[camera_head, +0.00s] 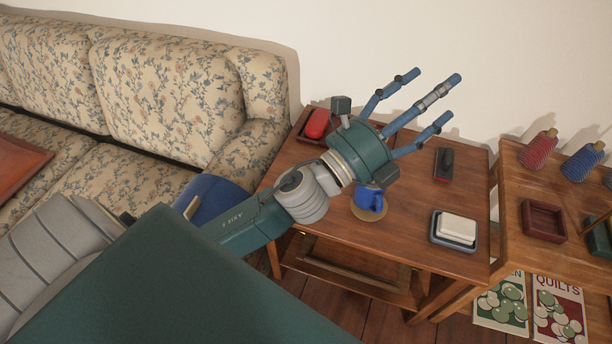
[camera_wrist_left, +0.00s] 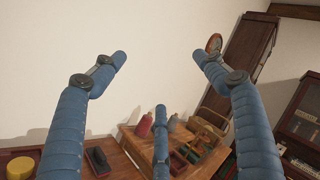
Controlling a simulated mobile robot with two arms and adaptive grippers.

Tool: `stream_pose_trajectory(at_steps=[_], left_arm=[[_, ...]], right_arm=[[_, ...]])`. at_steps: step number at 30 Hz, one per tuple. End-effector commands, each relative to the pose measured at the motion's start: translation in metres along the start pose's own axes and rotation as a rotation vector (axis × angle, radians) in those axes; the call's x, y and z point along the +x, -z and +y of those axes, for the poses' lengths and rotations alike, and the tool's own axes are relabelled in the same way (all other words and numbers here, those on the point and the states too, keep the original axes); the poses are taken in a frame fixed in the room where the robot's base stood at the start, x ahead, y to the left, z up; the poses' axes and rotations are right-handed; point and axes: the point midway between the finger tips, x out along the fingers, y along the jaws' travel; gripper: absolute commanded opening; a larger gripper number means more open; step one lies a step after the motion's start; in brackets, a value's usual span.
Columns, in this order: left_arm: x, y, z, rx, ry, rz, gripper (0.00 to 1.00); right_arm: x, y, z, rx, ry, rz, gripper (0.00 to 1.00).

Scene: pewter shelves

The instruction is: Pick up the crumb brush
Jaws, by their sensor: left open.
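A small dark block with a reddish lower edge, which looks like the crumb brush (camera_head: 444,165), lies near the back right of the wooden side table (camera_head: 325,160). It also shows at the lower left of the left wrist view (camera_wrist_left: 98,160). My left gripper (camera_head: 430,97) is open and empty, its three blue fingers spread. In the head view it appears above and left of the brush, apart from it, and points toward the wall. The fingers frame the left wrist view too. My right gripper is not in view.
The table also bears a red object on a tray (camera_head: 302,132), a blue mug (camera_head: 369,198) on a coaster, and a white block in a blue-grey dish (camera_head: 436,236). A shelf (camera_head: 520,205) with thread spools and a wooden tray stands right. A floral sofa (camera_head: 165,85) stands left.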

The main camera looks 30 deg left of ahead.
Motion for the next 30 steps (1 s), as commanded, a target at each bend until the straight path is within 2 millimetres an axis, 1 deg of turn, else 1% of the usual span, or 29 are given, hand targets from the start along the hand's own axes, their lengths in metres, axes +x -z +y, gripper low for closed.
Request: stream_pose_trajectory(at_steps=[1,2,3,5,6,8,9,10,11,12,14,15,16,17,18,19,20,21,22,24,25,27,30], left_arm=[[0.010,0.020,-0.030,0.219,0.139,0.092,0.72],[0.012,0.035,-0.045,0.349,0.221,0.147,0.72],[0.010,0.058,-0.060,0.525,0.331,0.219,0.72],[0.001,0.092,-0.069,0.786,0.493,0.330,0.72],[-0.009,0.114,-0.067,0.958,0.599,0.406,0.72],[-0.027,0.141,-0.049,1.207,0.758,0.529,0.72],[-0.041,0.154,-0.030,1.366,0.863,0.617,0.72],[-0.052,0.160,-0.013,1.480,0.942,0.688,0.72],[-0.063,0.163,0.008,1.590,1.018,0.763,0.72],[-0.079,0.160,0.038,1.723,1.121,0.873,0.72],[-0.101,0.143,0.085,1.893,1.266,1.050,0.72],[-0.115,0.125,0.115,1.981,1.356,1.175,0.72],[-0.125,0.108,0.136,2.031,1.418,1.273,0.72],[-0.134,0.089,0.154,2.070,1.475,1.369,0.72],[-0.146,0.064,0.174,2.103,1.545,1.495,0.72],[-0.154,0.044,0.187,2.115,1.588,1.586,0.72],[-0.161,0.025,0.197,-2.107,-1.618,-1.659,0.72],[-0.170,0.002,0.207,-2.003,-1.585,-1.681,0.72],[-0.176,-0.013,0.213,-1.936,-1.565,-1.695,0.72],[-0.187,-0.042,0.221,-1.818,-1.532,-1.722,0.72],[-0.190,-0.051,0.223,-1.781,-1.523,-1.731,0.72],[-0.196,-0.063,0.227,-1.727,-1.511,-1.745,0.72],[-0.202,-0.064,0.235,-1.700,-1.510,-1.753,0.72]], right_arm=[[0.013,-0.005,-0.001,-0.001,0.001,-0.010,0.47],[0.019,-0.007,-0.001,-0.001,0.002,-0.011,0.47],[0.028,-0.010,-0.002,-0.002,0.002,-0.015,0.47],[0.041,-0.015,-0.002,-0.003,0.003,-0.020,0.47],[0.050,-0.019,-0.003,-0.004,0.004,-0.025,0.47],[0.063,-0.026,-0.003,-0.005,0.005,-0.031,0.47],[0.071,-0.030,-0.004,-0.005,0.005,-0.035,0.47],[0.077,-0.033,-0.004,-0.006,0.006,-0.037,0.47],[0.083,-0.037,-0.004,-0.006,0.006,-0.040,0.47],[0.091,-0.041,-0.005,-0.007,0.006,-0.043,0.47],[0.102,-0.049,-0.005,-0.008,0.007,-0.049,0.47],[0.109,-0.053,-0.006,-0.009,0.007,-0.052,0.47],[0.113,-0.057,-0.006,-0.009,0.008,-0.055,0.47],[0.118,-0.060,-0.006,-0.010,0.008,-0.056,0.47],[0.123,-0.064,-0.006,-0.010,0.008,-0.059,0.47],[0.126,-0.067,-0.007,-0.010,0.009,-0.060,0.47],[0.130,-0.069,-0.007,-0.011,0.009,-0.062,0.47],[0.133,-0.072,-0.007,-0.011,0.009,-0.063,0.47],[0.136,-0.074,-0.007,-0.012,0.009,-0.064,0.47],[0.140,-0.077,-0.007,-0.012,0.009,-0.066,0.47],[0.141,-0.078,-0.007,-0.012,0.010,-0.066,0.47],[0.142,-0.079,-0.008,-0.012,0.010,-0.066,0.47],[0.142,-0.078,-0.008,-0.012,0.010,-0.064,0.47]])
